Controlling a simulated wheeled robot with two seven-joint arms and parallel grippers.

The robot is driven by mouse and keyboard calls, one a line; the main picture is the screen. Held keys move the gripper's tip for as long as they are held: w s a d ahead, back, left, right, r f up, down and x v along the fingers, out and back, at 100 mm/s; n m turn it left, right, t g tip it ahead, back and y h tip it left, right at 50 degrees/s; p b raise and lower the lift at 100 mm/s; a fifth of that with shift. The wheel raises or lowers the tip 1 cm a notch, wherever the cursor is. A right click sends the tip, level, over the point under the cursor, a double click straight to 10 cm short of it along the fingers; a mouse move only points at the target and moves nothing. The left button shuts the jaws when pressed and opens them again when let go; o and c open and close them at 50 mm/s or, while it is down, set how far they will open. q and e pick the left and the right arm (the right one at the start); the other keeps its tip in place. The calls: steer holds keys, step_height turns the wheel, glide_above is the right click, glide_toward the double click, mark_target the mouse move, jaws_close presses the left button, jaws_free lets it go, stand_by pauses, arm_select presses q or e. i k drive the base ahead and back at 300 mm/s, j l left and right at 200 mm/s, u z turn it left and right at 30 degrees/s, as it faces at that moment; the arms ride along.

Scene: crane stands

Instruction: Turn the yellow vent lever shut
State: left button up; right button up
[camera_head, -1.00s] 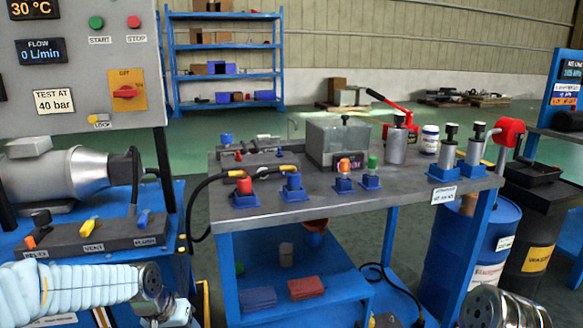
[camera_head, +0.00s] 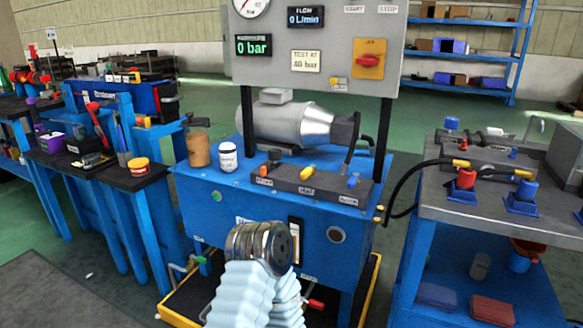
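The yellow vent lever (camera_head: 308,171) sits in the middle of the dark valve block (camera_head: 318,186), above a small white label that seems to read VENT. It lies at a slant, its right end a little higher. Whether it stands open or shut cannot be told. Part of my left arm (camera_head: 258,285), with a pale ribbed sleeve and a metal joint, rises from the bottom centre, below and in front of the block and apart from it. No fingers show on it. My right arm and gripper are out of view.
A knob (camera_head: 273,160) and a blue lever (camera_head: 352,180) flank the yellow one. A motor (camera_head: 290,122) stands behind, a white bottle (camera_head: 228,157) and brown canister (camera_head: 199,148) to the left. The panel (camera_head: 325,68) above shows 0 bar. A hose (camera_head: 400,190) curves right to the grey bench (camera_head: 455,207).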

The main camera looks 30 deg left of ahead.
mark_target(307, 172)
steer(key=u, duration=1)
